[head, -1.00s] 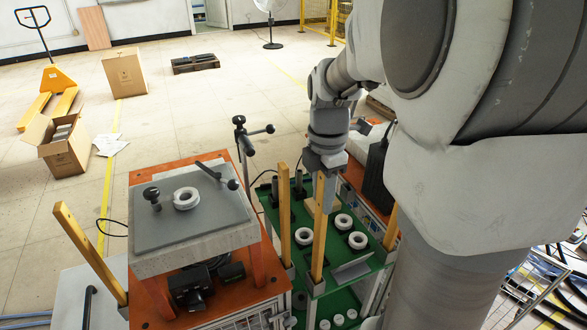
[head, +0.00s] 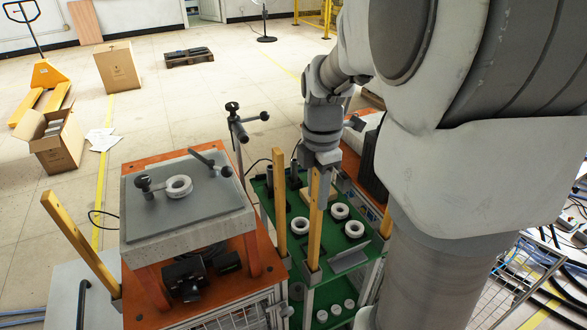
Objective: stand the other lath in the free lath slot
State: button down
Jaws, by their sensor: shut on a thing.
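My gripper (head: 322,176) is shut on the upper part of a yellow wooden lath (head: 315,225), above the green bench. This lath stands close to upright, and its lower end is at a grey lath slot (head: 312,274) on the bench's near edge. I cannot tell whether the end is fully seated. A second lath (head: 281,200) stands upright just to the left, its foot at another grey holder. A third lath (head: 76,242) leans at the far left, and part of another lath (head: 387,222) shows at the right, behind my arm.
The green bench top (head: 330,240) holds several white rings (head: 354,229) and dark upright cylinders. To the left, an orange table carries a grey plate (head: 190,215) with a ring (head: 179,186) and clamp handles. A tripod-like stand (head: 238,130) rises behind. My arm hides the right side.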

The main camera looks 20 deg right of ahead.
jog(key=shift+c, duration=2.2)
grip_release()
jog(key=shift+r, duration=0.1)
notch_tip(320, 180, up, 17)
jog(key=shift+r+p, duration=0.15)
jog(key=shift+p, duration=0.7)
jog(key=s+a+f+m+t, duration=0.5)
jog(key=s+a+m, duration=0.5)
jog(key=m, duration=0.8)
notch_tip(320, 180, down, 2)
jog(key=shift+s+a+f+t, duration=0.1)
jog(key=shift+s+a+t, duration=0.2)
jog(key=shift+s, duration=0.9)
